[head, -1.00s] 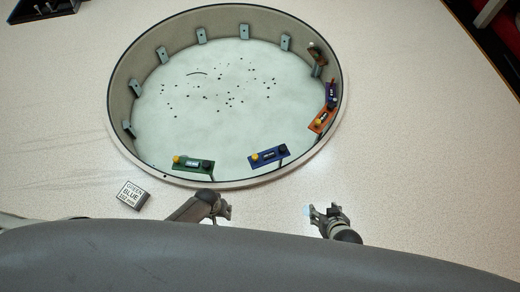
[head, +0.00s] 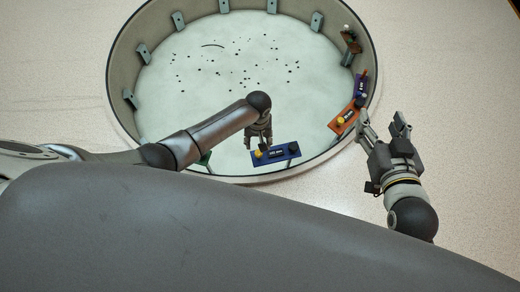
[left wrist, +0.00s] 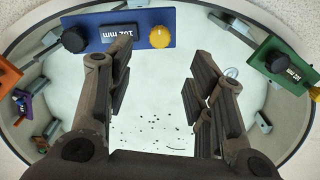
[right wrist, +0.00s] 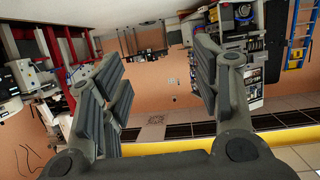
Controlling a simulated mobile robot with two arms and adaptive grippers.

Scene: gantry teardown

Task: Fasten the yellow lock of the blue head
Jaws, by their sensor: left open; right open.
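The blue head (head: 277,154) is a blue plate at the near inner rim of the round ring, with a yellow knob (head: 259,154) at its left end and a black knob at its right end. In the left wrist view the blue head (left wrist: 186,34) is at the top, with a display, the yellow knob (left wrist: 161,37) and a black knob (left wrist: 75,39). My left gripper (head: 262,143) is open and empty, just over the blue head near its yellow knob. My right gripper (head: 381,124) is open and empty outside the ring at the right; its view (right wrist: 160,80) shows only the room.
The round ring (head: 112,95) has several grey brackets on its inner wall. A green head (left wrist: 285,66) sits beside the blue one, mostly hidden by my left arm in the head view. An orange head (head: 345,118) and a purple one (head: 361,84) are on the right wall.

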